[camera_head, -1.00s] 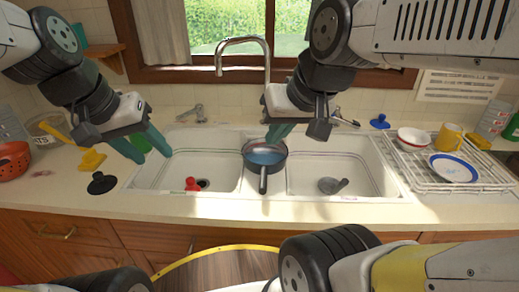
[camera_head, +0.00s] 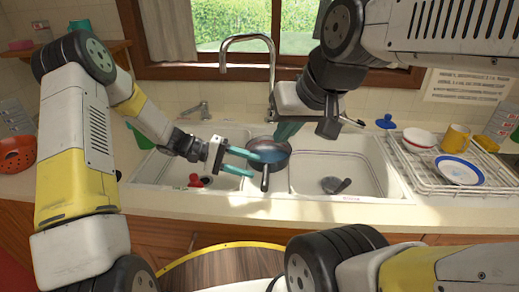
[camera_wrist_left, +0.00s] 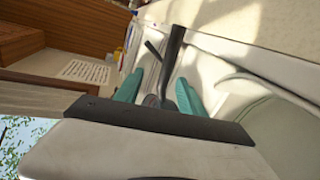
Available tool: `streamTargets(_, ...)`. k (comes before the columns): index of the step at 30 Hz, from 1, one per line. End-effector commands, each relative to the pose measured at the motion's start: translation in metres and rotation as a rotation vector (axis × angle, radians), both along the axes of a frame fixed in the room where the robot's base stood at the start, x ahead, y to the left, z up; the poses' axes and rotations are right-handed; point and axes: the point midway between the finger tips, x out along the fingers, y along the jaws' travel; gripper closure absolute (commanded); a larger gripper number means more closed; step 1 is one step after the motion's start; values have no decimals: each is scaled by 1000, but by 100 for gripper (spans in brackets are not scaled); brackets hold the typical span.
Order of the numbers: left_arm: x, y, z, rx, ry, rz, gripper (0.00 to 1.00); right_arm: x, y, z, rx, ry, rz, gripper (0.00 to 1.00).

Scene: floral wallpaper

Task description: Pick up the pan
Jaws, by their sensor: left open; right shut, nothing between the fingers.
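A dark pan (camera_head: 278,158) with a bluish inside sits on the divider between the two sink basins, its handle pointing to the front. My left gripper (camera_head: 251,163) is open, with its teal fingers pointing right at the pan's handle side. In the left wrist view the pan's dark handle (camera_wrist_left: 172,58) rises between the open fingers (camera_wrist_left: 160,90); I cannot tell whether they touch it. My right gripper (camera_head: 288,130) is shut and empty, just behind and above the pan, and partly hidden by its own wrist.
The white double sink (camera_head: 350,165) holds a red object (camera_head: 195,181) in the left basin and a dark object (camera_head: 335,185) in the right. The faucet (camera_head: 245,42) stands behind. A dish rack (camera_head: 425,172) with bowl, mug and plate is at right.

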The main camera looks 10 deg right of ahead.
Motion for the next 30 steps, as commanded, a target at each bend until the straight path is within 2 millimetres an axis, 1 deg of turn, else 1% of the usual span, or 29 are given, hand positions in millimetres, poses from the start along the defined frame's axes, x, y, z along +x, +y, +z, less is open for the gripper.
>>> streamTargets(1, 3, -4, -9, -30, 18, 12, 53, 0, 0, 0, 0, 0, 0, 100)
streamTargets(2, 5, -6, -13, -44, 22, 18, 53, 0, 0, 0, 0, 0, 0, 100)
streamTargets(6, 9, -13, -22, -82, 35, 35, 53, 0, 0, 0, 0, 0, 0, 100)
streamTargets(14, 1, -39, -28, -87, 36, 36, 53, 0, 0, 0, 0, 0, 0, 100)
streamTargets(17, -3, -51, -32, -86, 38, 35, 53, 0, 0, 0, 0, 0, 0, 100)
streamTargets(21, -9, -72, -37, -85, 38, 34, 53, 0, 0, 0, 0, 0, 0, 100)
streamTargets(24, -11, -81, -39, -85, 37, 36, 53, 0, 0, 0, 0, 0, 0, 100)
streamTargets(27, -12, -85, -40, -85, 36, 37, 53, 0, 0, 0, 0, 0, 0, 100)
streamTargets(30, -12, -86, -40, -85, 36, 38, 53, 0, 0, 0, 0, 0, 0, 100)
